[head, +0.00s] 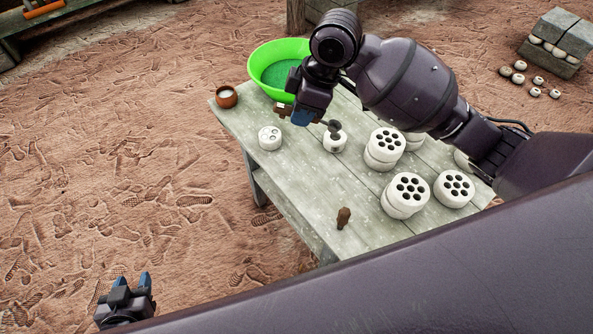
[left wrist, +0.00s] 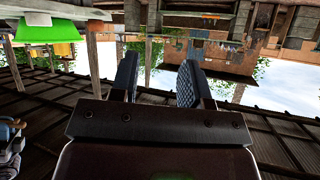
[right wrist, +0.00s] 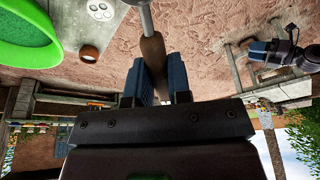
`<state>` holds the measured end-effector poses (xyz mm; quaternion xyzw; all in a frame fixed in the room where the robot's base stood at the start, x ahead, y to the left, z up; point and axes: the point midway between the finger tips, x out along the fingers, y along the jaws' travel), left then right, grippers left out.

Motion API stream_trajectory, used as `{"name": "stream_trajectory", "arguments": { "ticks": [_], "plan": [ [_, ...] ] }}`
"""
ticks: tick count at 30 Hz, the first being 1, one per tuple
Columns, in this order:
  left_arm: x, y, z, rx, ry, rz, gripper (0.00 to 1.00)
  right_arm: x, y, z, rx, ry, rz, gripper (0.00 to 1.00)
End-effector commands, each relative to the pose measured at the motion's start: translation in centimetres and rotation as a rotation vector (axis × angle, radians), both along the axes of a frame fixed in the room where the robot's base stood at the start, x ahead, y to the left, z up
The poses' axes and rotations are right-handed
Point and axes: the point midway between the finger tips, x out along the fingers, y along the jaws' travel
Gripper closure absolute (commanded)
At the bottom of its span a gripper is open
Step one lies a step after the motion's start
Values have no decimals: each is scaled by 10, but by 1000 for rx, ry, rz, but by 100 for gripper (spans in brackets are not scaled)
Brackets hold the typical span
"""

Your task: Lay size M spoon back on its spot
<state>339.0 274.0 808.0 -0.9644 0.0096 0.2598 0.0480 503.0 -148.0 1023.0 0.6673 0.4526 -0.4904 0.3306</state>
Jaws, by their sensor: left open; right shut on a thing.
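My right gripper (head: 302,113) is over the far part of the table, shut on the brown handle of a spoon (right wrist: 152,48). The spoon's grey shaft runs up out of the right wrist view. In the head view its dark bowl (head: 334,126) is at the top of a small white block (head: 335,144); I cannot tell whether it touches. The marked spot for the spoon and any size label are not readable. My left gripper (head: 132,284) is open and empty, low at the left, away from the table; its two fingers show in the left wrist view (left wrist: 158,80).
The plank table (head: 300,185) holds a green basin (head: 262,62), a brown cup (head: 227,97), a white block with small holes (head: 270,138), several perforated white cylinders (head: 405,194) and a small brown object (head: 343,217). The table's near-left part is clear. Stone blocks (head: 556,38) stand far right.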

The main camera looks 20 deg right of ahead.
Motion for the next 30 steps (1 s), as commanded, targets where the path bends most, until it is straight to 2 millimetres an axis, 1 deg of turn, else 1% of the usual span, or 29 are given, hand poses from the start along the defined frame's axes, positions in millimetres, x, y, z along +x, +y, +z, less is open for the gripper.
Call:
{"name": "stream_trajectory", "arguments": {
  "ticks": [1,8,15,20,24,27,30],
  "plan": [
    [-1,0,-10,1,6,-1,57,2,3,-12,-15,7,96,100],
    [-5,1,-34,5,24,-3,57,2,15,-43,-79,12,580,100],
    [-6,-1,-58,5,46,-9,57,2,22,-82,-143,-16,1079,100],
    [-6,-2,-77,4,64,-14,57,0,22,-112,-186,-55,1410,100],
    [-11,-3,-95,3,90,-15,57,-1,20,-140,-219,-105,1697,100],
    [-15,-3,-107,4,108,-16,57,-1,17,-159,-238,-149,1882,100],
    [-19,-3,-117,3,125,-17,57,-2,15,-173,-252,-190,2031,100]
  ]
}}
